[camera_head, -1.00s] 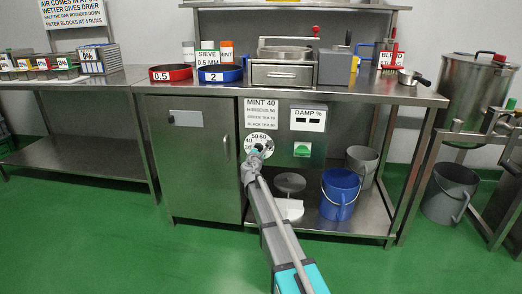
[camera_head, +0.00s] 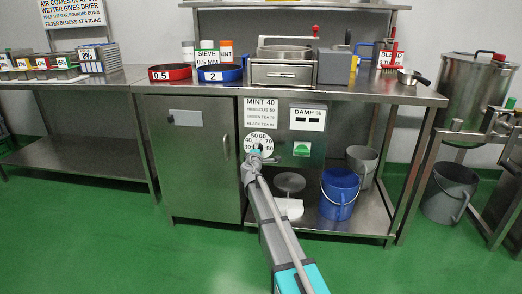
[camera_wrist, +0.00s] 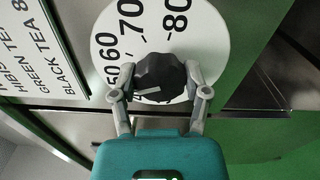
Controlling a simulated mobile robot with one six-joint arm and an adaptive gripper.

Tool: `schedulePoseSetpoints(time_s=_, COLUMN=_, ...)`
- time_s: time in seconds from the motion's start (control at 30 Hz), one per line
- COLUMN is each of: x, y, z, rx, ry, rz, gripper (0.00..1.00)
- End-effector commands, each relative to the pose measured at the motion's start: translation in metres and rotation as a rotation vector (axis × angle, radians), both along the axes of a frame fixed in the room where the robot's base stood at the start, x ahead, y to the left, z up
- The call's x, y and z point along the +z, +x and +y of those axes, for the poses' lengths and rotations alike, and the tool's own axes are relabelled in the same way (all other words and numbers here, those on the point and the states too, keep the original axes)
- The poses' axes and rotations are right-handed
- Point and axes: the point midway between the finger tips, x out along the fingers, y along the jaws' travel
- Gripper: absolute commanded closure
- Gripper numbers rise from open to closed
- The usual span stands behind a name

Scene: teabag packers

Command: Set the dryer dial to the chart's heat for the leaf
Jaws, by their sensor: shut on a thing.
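The dryer dial is a white disc (camera_head: 262,138) with numbers from 30 to 80 on the dryer's steel front. It fills the top of the wrist view (camera_wrist: 205,45), where 60, 70 and 80 read clearly. My gripper (camera_wrist: 160,82) is shut on its black knob (camera_wrist: 160,70), one finger on each side. The knob's white line points left in the wrist view, towards numbers partly hidden by knob and finger; I cannot tell which. The chart (camera_head: 262,113) above the dial reads MINT 40, then smaller lines for hibiscus, green tea and black tea.
A DAMP % panel (camera_head: 308,118) with a dark display and a green patch (camera_head: 302,149) are right of the dial. A cabinet door handle (camera_head: 226,147) is to its left. A blue bucket (camera_head: 340,192) stands on the lower shelf. The green floor in front is clear.

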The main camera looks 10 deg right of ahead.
Motion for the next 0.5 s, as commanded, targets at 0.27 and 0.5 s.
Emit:
schedulePoseSetpoints(time_s=0.27, x=-0.001, y=-0.0053, z=-0.0041, rx=-0.01, ry=0.04, rz=-0.012, gripper=0.87)
schedulePoseSetpoints(time_s=0.5, x=-0.001, y=-0.0056, z=-0.004, rx=-0.01, ry=0.039, rz=-0.012, gripper=0.87)
